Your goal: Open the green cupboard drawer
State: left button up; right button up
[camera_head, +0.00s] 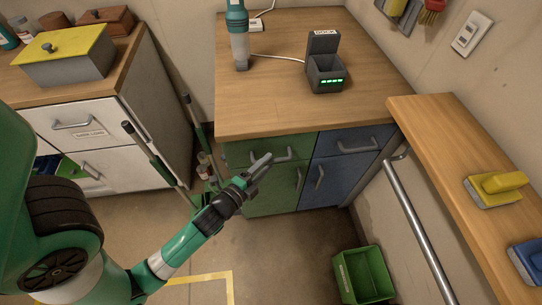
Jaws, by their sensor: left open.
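The green cupboard drawer (240,150) is the upper front on the left side of the middle counter, above a green door (283,190). It looks shut. Its grey bar handle (289,156) shows at the right part of the front. My left gripper (264,164) is in front of the drawer, with its fingertips close to the handle's left end. It is open and holds nothing that I can see. I cannot tell whether it touches the handle. My arm and gripper hide part of the green fronts. My right gripper is not in view.
A blue drawer (352,141) and blue door (335,180) adjoin the green fronts. A metal rail (418,225) runs along the right shelf (437,135). A green bin (363,273) stands on the floor. Long-handled tools (150,150) lean left of the counter.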

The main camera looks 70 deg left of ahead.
aim_at(271, 160)
pick_arm(q)
jog(key=shift+x, duration=1.5)
jog(key=shift+c, duration=0.2)
grip_shut()
